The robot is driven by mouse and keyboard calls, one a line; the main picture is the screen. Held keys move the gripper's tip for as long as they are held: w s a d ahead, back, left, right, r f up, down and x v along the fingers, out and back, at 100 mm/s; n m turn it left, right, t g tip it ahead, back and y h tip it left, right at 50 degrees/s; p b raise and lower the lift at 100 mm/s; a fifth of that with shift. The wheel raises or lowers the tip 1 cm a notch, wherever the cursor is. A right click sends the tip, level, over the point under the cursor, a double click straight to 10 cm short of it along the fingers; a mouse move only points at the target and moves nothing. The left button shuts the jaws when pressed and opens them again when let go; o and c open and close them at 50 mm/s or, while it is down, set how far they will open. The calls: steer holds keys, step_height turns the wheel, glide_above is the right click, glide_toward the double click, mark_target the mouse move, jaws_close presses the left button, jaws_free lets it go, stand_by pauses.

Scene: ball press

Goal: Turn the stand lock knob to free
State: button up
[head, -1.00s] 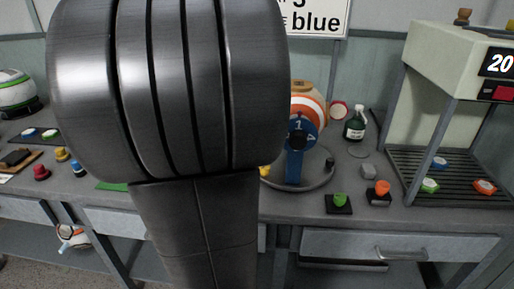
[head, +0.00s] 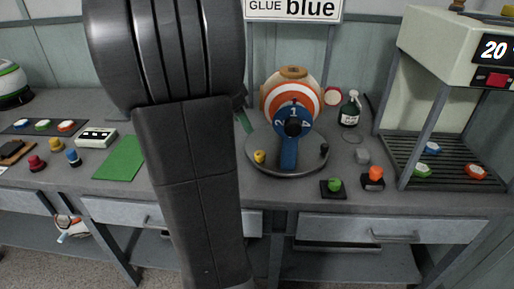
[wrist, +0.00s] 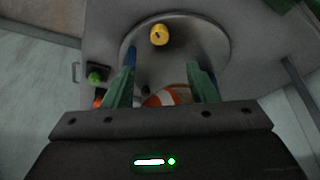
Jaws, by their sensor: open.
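The stand has a round grey base (head: 268,165) on the bench, with an orange-and-white ball (head: 271,101) behind a blue numbered upright (head: 288,152). A yellow knob (head: 260,156) sits on the base's left side and a small black knob (head: 324,149) on its right. I cannot tell for sure which is the lock knob. My gripper (wrist: 162,66) is open and empty, green fingers apart. In the wrist view the yellow knob (wrist: 159,34) lies beyond the fingertips, roughly in line with the gap and untouched. In the head view my arm hides most of the gripper.
A green button (head: 334,185) and an orange button (head: 375,174) stand in front of the base's right side. A press with a slatted tray (head: 447,172) is at right. A green mat (head: 120,158), a white box (head: 96,137) and several coloured knobs lie at left.

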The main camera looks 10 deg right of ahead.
mark_target(260, 153)
steer(key=b+x, duration=0.2)
steer(key=x, duration=1.1)
steer(key=shift+d+f, duration=0.2)
steer(key=shift+f, duration=0.1)
steer(key=c, duration=1)
